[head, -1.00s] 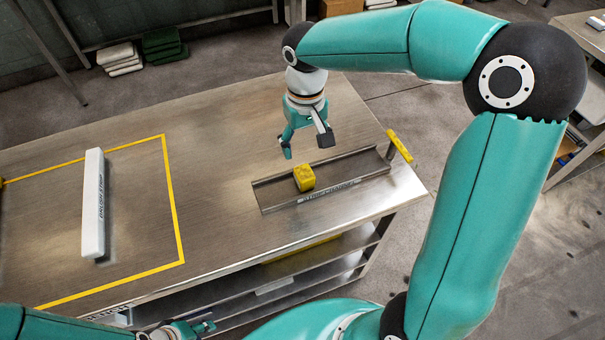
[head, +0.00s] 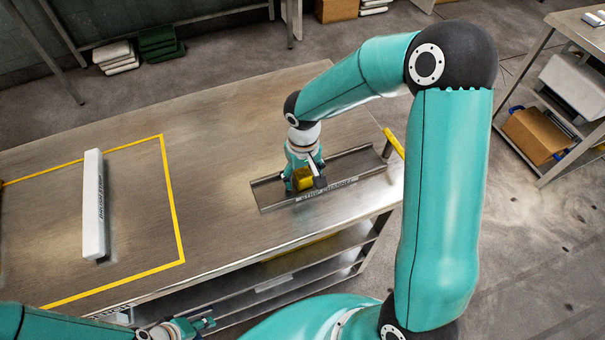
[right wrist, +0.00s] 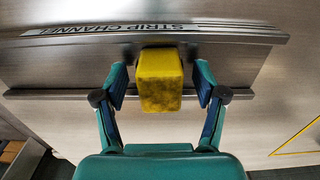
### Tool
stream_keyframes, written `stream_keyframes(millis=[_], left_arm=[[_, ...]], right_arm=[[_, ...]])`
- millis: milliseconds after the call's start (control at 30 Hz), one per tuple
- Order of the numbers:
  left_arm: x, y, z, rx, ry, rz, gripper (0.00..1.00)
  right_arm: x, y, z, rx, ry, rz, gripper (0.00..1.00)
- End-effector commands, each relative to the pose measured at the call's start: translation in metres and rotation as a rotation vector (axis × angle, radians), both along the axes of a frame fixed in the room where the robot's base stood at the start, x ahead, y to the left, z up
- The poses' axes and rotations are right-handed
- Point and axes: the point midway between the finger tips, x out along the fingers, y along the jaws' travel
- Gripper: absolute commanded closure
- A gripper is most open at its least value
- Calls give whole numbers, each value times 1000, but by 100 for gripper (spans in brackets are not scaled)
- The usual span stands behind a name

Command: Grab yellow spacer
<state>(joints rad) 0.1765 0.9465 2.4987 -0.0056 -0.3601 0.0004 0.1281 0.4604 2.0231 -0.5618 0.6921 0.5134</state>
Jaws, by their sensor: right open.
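The yellow spacer (head: 303,180) is a small block in the metal strip channel (head: 344,184) on the steel table. My right gripper (head: 303,184) is down at the channel with its fingers on either side of the spacer. In the right wrist view the spacer (right wrist: 160,80) stands between the two open fingers of the right gripper (right wrist: 160,90), with a gap on each side. My left gripper (head: 205,322) is low at the front, beside the table's edge; its fingers look apart.
A white brush strip (head: 94,205) lies inside a yellow taped outline (head: 176,215) on the left of the table. A yellow piece (head: 393,143) stands at the channel's right end. The table between outline and channel is clear.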

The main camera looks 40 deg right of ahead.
Motion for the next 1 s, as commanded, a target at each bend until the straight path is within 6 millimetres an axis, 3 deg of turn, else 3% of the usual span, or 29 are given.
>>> stream_keyframes(millis=[200,600,1000], left_arm=[[0,0,0,0,0,0,60],[0,0,0,0,0,0,60],[0,0,-1,0,0,0,60]], right_arm=[[0,0,-1,0,-1,1,31],[0,0,0,0,-1,1,94],[1,0,7,-1,-3,0,94]])
